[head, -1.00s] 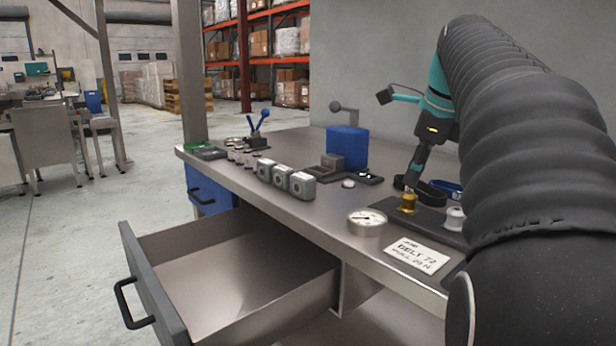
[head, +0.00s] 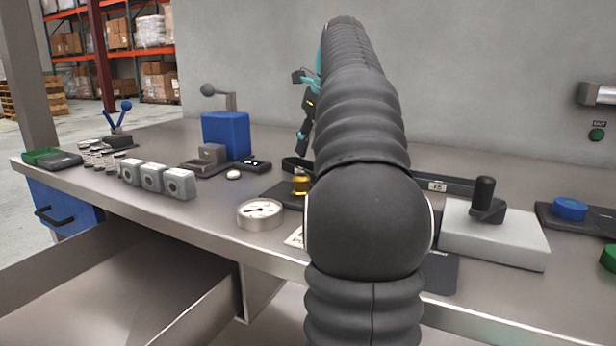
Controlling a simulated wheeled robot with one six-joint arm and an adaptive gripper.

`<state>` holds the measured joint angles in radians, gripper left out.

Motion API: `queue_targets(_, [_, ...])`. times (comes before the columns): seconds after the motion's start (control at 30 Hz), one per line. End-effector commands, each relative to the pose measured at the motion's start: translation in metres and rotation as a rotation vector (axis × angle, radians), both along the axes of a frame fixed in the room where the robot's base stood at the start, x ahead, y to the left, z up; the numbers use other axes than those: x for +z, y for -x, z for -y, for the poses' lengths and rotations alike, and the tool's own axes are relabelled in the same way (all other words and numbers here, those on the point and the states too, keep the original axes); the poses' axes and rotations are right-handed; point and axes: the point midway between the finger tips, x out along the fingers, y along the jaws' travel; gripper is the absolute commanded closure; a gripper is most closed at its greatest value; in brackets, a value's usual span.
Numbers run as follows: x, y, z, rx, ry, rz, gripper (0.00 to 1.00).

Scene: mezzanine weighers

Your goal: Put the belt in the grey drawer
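The grey drawer (head: 200,306) is pulled open at the lower left. Its inside looks empty where I see it, and its front is out of view. A black band (head: 293,165), which looks like part of the belt, shows on the bench behind the brass peg (head: 301,186). Most of it is hidden by my arm. My gripper (head: 302,147) points down over the bench just above this band. It is mostly hidden behind my arm, so I cannot tell its opening or whether it touches the band.
A round dial gauge (head: 260,214), grey blocks (head: 152,177) and a blue block with a lever (head: 226,136) stand on the bench (head: 215,210). A closed blue drawer (head: 62,208) is left. A pale box with a black knob (head: 493,233) stands right.

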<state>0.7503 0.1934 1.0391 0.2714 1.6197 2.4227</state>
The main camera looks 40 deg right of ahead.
Motion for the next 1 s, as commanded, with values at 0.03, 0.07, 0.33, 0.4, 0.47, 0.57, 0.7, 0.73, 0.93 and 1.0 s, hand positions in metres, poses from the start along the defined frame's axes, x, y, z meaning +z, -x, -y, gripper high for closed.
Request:
queue_targets(0.03, [-0.004,-0.001,0.000,0.000,0.000,0.000,0.65])
queue_targets(0.07, [-0.005,-0.002,0.000,0.000,0.000,0.000,0.65])
queue_targets(0.33, [-0.021,-0.008,-0.003,0.000,0.000,-0.001,0.65])
queue_targets(0.4, [-0.030,-0.011,-0.005,0.000,0.000,-0.001,0.65])
queue_targets(0.47, [-0.038,-0.015,-0.007,0.000,0.000,-0.001,0.65])
queue_targets(0.57, [-0.050,-0.020,-0.007,0.000,0.001,-0.001,0.65])
queue_targets(0.7, [-0.055,-0.022,-0.007,-0.002,0.001,0.000,0.65])
queue_targets(0.73, [-0.055,-0.022,-0.006,-0.002,0.001,0.000,0.65])
queue_targets(0.93, [-0.054,-0.022,-0.006,-0.002,0.001,0.000,0.85])
queue_targets(1.0, [-0.054,-0.022,-0.006,-0.002,0.001,0.000,1.00])
